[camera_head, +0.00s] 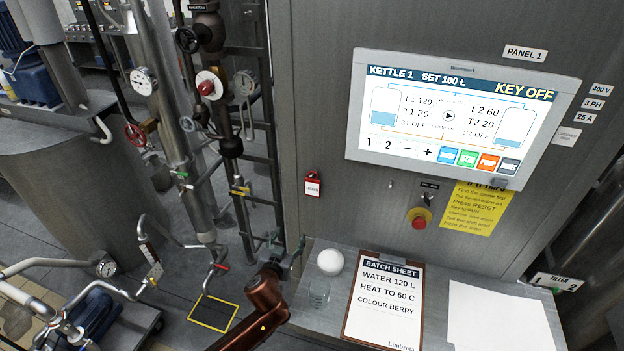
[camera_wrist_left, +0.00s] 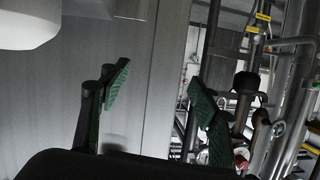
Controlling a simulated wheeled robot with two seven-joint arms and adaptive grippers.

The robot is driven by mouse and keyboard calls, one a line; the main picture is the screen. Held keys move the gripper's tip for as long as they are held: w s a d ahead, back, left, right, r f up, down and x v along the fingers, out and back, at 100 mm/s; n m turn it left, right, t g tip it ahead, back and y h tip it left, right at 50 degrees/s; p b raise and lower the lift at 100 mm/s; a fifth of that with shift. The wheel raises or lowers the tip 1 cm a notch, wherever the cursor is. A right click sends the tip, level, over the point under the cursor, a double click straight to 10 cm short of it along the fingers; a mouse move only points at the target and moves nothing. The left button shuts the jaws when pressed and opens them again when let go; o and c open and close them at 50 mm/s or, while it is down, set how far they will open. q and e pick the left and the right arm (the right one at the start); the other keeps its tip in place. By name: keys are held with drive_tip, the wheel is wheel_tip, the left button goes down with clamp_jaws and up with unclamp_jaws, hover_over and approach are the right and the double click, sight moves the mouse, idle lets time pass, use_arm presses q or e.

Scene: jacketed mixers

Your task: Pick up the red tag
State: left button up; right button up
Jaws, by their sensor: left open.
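The red tag (camera_head: 312,184), with a white label on its front, hangs on the grey cabinet face left of the screen in the head view. My left gripper (camera_head: 288,250) is below the tag and slightly to its left, apart from it, near the left end of the shelf. In the left wrist view its two green-padded fingers (camera_wrist_left: 160,95) are spread with nothing between them. I cannot make out the tag in the left wrist view. My right gripper is not in view.
A red button (camera_head: 419,218) and a key switch are on the cabinet. Pipes and valves (camera_head: 205,85) stand to the left.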

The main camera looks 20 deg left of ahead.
sight(312, 182)
use_arm(q)
drive_tip(key=s+d+r+t+h+p, duration=0.1)
drive_tip(key=d+r+t, duration=0.15)
drive_tip(key=r, duration=0.75)
drive_tip(key=s+d+r+t+p, duration=0.1)
drive_tip(key=d+r, duration=0.2)
drive_tip(key=r, duration=0.7)
drive_tip(key=w, duration=0.2)
drive_tip(key=w+p, duration=0.1)
drive_tip(key=w, duration=0.1)
drive_tip(key=w+p, duration=0.1)
drive_tip(key=w, duration=0.2)
drive_tip(key=shift+d+r, duration=0.25)
drive_tip(key=shift+d, duration=0.1)
drive_tip(key=shift+w+f, duration=0.15)
drive_tip(key=shift+w, duration=0.15)
drive_tip(key=shift+s, duration=0.1)
drive_tip(key=shift+c, duration=0.4)
drive_tip(key=c, duration=0.8)
